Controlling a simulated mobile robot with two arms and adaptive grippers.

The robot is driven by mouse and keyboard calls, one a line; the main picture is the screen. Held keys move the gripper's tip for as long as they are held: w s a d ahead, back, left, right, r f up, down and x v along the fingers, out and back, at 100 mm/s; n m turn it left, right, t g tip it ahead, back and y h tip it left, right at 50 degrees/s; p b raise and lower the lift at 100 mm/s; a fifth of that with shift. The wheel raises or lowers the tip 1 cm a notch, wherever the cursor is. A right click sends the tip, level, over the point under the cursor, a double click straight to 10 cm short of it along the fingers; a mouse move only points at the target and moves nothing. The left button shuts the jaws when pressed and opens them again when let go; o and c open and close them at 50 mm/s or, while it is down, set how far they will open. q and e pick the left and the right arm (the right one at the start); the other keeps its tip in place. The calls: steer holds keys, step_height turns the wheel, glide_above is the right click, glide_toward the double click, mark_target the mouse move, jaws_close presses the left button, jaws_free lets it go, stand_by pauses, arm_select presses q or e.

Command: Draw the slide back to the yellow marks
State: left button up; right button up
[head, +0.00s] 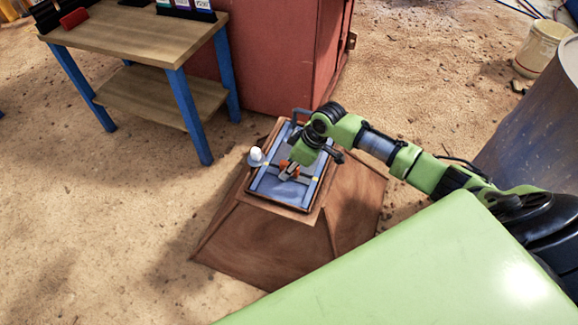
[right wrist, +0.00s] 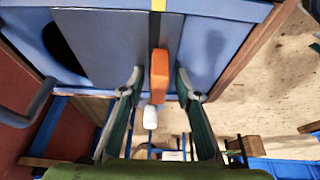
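The slide (right wrist: 100,40) is a flat grey-blue plate in a blue frame (head: 258,184) on top of a brown pedestal. An orange handle (right wrist: 160,75) stands up from it; it also shows in the head view (head: 284,164). A yellow mark (right wrist: 158,5) with black below it shows at the top edge of the right wrist view. My right gripper (right wrist: 158,78) is open, with one finger on each side of the handle and a gap visible on both sides. In the head view the right gripper (head: 290,172) partly hides the slide. My left gripper is out of view.
A white rounded knob (head: 256,156) stands at the frame's left side. A blue bent bar (head: 302,113) is at its far edge. A wooden bench with blue legs (head: 140,38) and a red cabinet (head: 275,60) stand behind. A drum (head: 530,130) is at right. Sandy floor at left is clear.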

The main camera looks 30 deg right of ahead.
steer(key=v, duration=1.2)
